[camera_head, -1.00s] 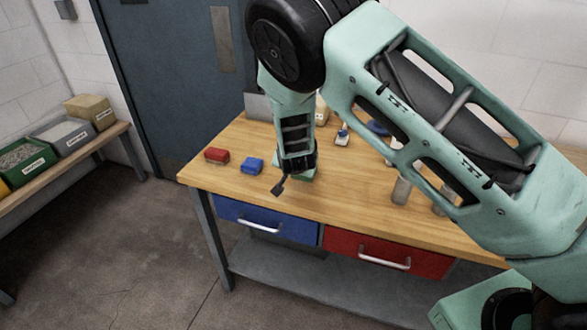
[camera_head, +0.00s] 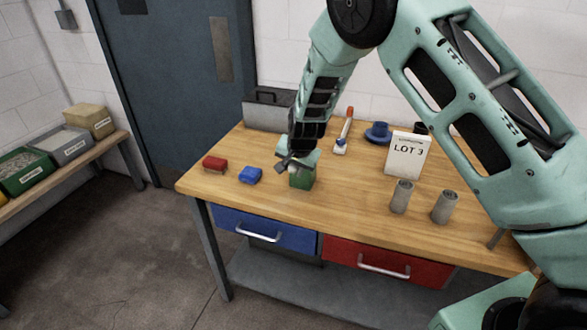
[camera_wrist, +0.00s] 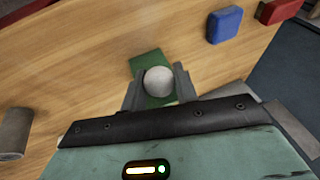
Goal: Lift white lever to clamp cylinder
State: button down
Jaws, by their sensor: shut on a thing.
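My gripper (camera_head: 291,163) is at the green block (camera_head: 302,179) on the wooden table. In the wrist view, its two grey fingers (camera_wrist: 158,90) are closed around a round white knob (camera_wrist: 158,79), which sits over the green block (camera_wrist: 146,62). I take the knob for the end of the white lever; the rest of the lever is hidden. Two grey metal cylinders (camera_head: 401,197) stand upright at the right, apart from the gripper. One of them also shows at the left of the wrist view (camera_wrist: 15,133).
A blue block (camera_head: 250,175) and a red block (camera_head: 214,164) lie left of the green block. The table between the green block and the cylinders is clear.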

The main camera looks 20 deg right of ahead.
jog(key=shift+s+f, duration=0.1)
jog(key=c, duration=1.1)
grip_release()
jog(key=b+v, duration=0.3)
jog(key=v, duration=1.4)
jog(key=shift+r, duration=0.25)
